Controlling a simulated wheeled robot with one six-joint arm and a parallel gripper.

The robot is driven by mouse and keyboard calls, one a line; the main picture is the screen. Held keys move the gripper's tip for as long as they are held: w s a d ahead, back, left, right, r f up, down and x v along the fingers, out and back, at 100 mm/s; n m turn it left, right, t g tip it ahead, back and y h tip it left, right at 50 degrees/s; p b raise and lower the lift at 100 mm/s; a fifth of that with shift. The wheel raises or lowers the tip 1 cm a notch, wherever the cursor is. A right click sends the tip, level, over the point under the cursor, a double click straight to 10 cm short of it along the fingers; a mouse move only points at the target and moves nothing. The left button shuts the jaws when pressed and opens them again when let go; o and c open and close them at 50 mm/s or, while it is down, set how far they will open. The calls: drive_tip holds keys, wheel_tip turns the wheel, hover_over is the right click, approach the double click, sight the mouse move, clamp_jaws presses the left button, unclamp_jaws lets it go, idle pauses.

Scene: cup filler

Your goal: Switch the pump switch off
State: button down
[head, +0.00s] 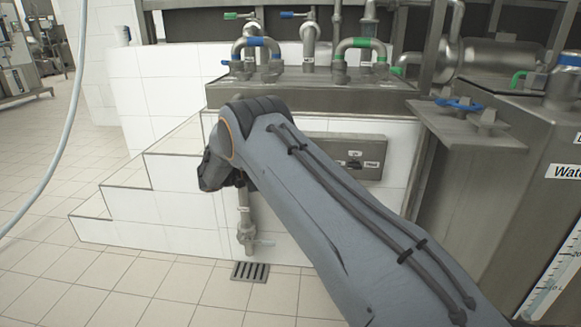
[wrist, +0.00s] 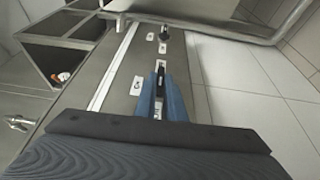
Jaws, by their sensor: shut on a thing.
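A grey metal switch panel (head: 342,141) is set in the white tiled wall in the head view. It also shows in the wrist view (wrist: 121,75), seen lengthwise. In the wrist view, my gripper (wrist: 160,92) has its blue fingers shut on a dark switch lever (wrist: 159,82) at the panel. A small label lies just left of that lever, too small to read. In the head view my arm hides my gripper and this lever. A second dark switch (head: 354,165) with small labels is clear of my gripper; it also shows in the wrist view (wrist: 164,33).
Pipes and valves with blue and green handles stand on the metal ledge (head: 310,95) above the panel. A large metal tank (head: 490,190) is at the right. White tiled steps (head: 150,185) are at the left. The foreground floor (head: 110,285) is clear.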

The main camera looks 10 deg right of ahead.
drive_tip(key=c, duration=1.8)
unclamp_jaws()
drive_tip(key=shift+c, duration=0.2)
drive_tip(key=shift+a, duration=0.1)
drive_tip(key=a, duration=0.7)
drive_tip(key=shift+s+a+p, duration=0.3)
